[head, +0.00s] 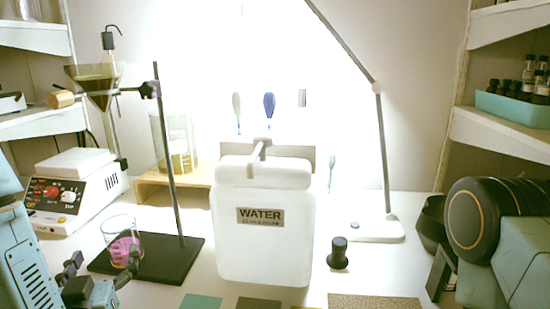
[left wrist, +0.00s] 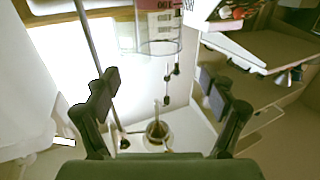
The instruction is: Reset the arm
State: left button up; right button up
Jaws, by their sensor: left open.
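My left gripper (head: 104,262) is at the lower left of the head view, in front of a glass beaker (head: 122,233) with pink contents. In the left wrist view my left gripper (left wrist: 158,78) shows two dark fingers spread wide, with nothing between them. The beaker (left wrist: 158,32) also shows there at the top, beyond the fingertips and apart from them, with printed marks on its wall.
A white WATER container (head: 265,250) stands mid-table. A white control device (head: 75,185) stands at the left. A small black object (head: 338,255) stands right of the container, near a lamp base (head: 370,230).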

aim_at(122, 218)
pick_arm(q)
jog(key=shift+b+x, duration=0.85)
jog(key=shift+b, duration=0.2)
jog(key=b+x, duration=0.1)
jog(key=x, duration=0.8)
jog(key=shift+w+b, duration=0.1)
jog(key=shift+b, duration=0.25)
jog(key=shift+f, duration=0.3)
jog(key=shift+r, duration=0.15)
